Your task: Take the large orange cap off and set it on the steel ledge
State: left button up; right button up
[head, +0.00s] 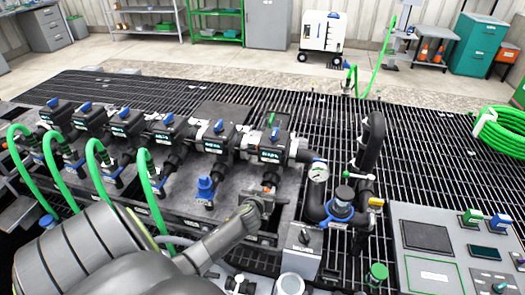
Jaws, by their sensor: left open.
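A small orange-red patch, which looks like the orange cap (268,187), shows at the front of the rightmost manifold outlet. Most of it is hidden by my left gripper (266,196). My left arm comes in from the lower left, and the gripper's open fingers are at the cap. I cannot tell whether they touch it. A grey metal strip (188,218) with small labels runs along the front of the manifold; I cannot tell for sure whether it is the steel ledge. My right gripper is not in view.
A blue cap (205,187) stands on the outlet to the left, and green hoses (150,188) hang further left. A pressure gauge (318,172) and black pipe (371,145) stand close on the right. A control panel (428,238) lies at the lower right.

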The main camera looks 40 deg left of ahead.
pick_arm(q)
jog(key=shift+c, duration=0.3)
grip_shut()
notch_tip(320, 180, up, 10)
jog(key=shift+r+p, duration=0.1)
jog(key=shift+p, duration=0.25)
